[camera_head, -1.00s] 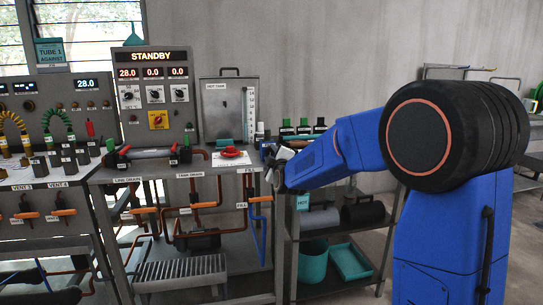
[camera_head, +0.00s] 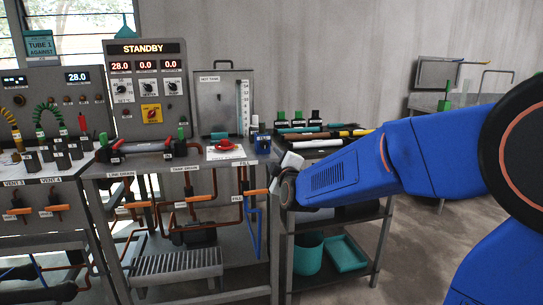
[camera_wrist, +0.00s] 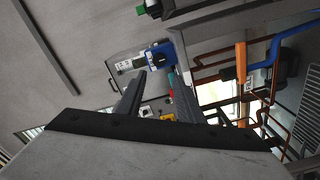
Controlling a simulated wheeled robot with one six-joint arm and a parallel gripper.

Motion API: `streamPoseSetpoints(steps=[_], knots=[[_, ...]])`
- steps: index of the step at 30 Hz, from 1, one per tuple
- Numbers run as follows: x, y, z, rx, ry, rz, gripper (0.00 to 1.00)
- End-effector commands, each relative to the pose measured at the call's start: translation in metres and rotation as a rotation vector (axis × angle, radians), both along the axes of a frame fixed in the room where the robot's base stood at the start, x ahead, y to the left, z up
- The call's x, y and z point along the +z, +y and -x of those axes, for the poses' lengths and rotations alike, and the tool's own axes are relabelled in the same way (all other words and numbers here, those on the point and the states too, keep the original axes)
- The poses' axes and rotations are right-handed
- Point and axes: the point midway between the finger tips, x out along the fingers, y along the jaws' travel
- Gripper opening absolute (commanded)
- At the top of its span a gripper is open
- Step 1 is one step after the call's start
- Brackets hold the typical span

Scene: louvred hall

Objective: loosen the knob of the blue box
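The blue box (camera_head: 262,144) is small and stands at the right end of the steel bench top, beside the tank. In the wrist view the blue box (camera_wrist: 163,55) lies just beyond my fingertips, with a dark round part on its face that may be the knob. My gripper (camera_head: 291,163) is to the right of the box in the head view, partly hidden by my wrist. In the wrist view my gripper (camera_wrist: 158,84) has its two fingers spread, with nothing held between them. The fingers look apart from the box.
A red coiled item (camera_head: 225,145) lies on a white sheet left of the box. The hot tank (camera_head: 222,100) stands behind. A shelf cart (camera_head: 335,221) with dark-bodied, green-capped bottles is to the right. Orange-handled pipes (camera_head: 197,191) run below the bench.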

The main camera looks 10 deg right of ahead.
Motion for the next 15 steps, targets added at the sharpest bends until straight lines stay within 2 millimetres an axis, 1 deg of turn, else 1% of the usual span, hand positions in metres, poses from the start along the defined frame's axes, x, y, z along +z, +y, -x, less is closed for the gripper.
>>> streamPoseSetpoints(steps=[1,6,10,15], knots=[[0.001,0.000,0.009,0.000,-0.001,-0.001,0.34],[0.000,0.000,0.029,0.000,0.000,0.000,0.34],[0.000,0.000,0.038,0.000,0.000,0.000,0.34],[0.000,0.000,0.042,-0.001,0.000,0.000,0.34]])
